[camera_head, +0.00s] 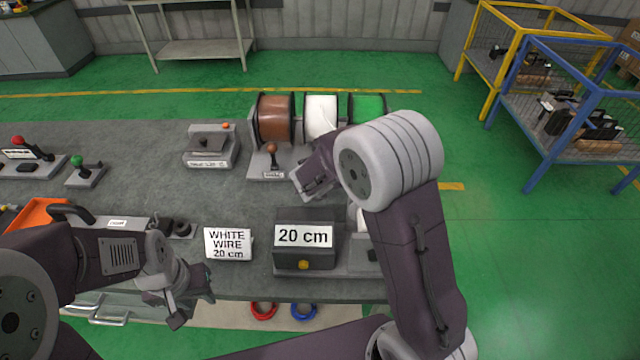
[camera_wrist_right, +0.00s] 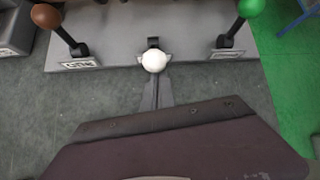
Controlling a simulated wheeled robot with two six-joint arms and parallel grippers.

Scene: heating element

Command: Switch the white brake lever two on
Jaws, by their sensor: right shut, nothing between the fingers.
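The white brake lever (camera_wrist_right: 154,61) shows in the right wrist view as a white ball knob in front of its black bracket, between a brown lever (camera_wrist_right: 46,16) and a green lever (camera_wrist_right: 250,8). My right gripper (camera_wrist_right: 157,92) is shut and empty, its narrow tips right at the white knob; I cannot tell whether they touch. In the head view my right gripper (camera_head: 312,182) is in front of the spool stand and hides the white lever. My left gripper (camera_head: 193,304) is open and empty over the front edge of the bench.
Brown (camera_head: 274,120), white (camera_head: 320,116) and green (camera_head: 367,106) spools stand behind the levers. A 20 cm box (camera_head: 304,256) and a WHITE WIRE sign (camera_head: 228,243) stand at the bench front. A grey device (camera_head: 210,146) is left of the spools.

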